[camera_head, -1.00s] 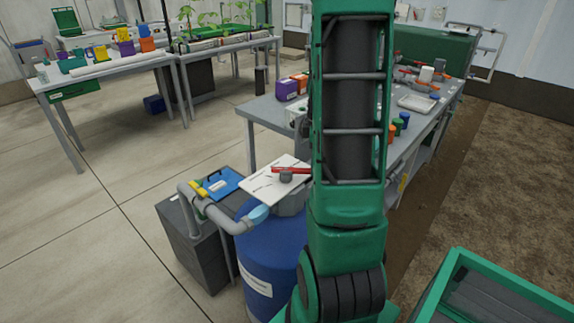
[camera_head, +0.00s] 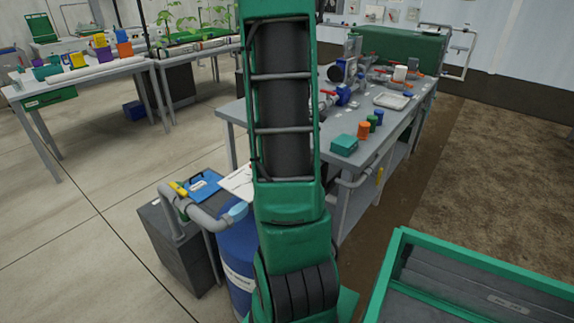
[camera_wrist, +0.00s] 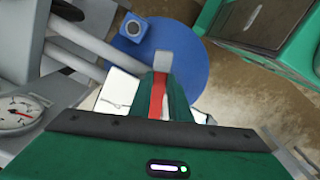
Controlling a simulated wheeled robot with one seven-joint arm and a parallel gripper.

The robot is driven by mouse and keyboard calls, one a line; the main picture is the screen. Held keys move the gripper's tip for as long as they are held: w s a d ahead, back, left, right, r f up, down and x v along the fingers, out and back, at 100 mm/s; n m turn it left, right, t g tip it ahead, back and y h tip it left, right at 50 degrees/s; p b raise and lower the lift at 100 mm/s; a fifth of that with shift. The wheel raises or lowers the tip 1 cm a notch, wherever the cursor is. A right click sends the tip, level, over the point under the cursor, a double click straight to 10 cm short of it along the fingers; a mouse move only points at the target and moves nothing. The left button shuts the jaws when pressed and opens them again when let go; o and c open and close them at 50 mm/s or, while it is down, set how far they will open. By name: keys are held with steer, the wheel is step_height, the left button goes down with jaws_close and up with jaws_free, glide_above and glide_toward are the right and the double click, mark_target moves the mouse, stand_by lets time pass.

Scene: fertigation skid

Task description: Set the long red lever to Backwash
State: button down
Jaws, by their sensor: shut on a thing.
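The long red lever (camera_wrist: 158,95) shows in the wrist view between the green fingers of my gripper (camera_wrist: 160,88), which is shut on it. A grey block (camera_wrist: 164,62) is at the lever's far end. A white plate (camera_wrist: 120,92) with thin dark marks lies beneath; its labels are too small to read. The blue tank (camera_wrist: 190,62) is below it. In the head view, my arm hides the lever and my gripper. Only the left part of the white plate (camera_head: 238,182) and of the blue tank (camera_head: 236,250) show there.
A grey pipe (camera_head: 205,220) with a yellow handle runs beside the tank, over a dark grey box (camera_head: 172,250). A blue tray (camera_head: 204,186) is close behind. A workbench (camera_head: 228,112) with valves stands behind my arm. A round gauge (camera_wrist: 16,113) is at left in the wrist view.

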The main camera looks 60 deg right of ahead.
steer(key=shift+w+r, duration=0.1)
steer(key=shift+w, duration=0.15)
steer(key=c, duration=1.6)
jaws_free()
steer(key=shift+c, duration=0.2)
steer(key=shift+s, duration=0.15)
step_height(320, 180, up, 11)
steer(key=s+a+f+m, duration=0.1)
steer(key=s+a+m, duration=0.2)
steer(key=a, duration=1)
steer(key=s+a+m, duration=0.3)
steer(key=a+m, duration=0.3)
steer(key=a, duration=0.8)
steer(key=shift+f, duration=0.4)
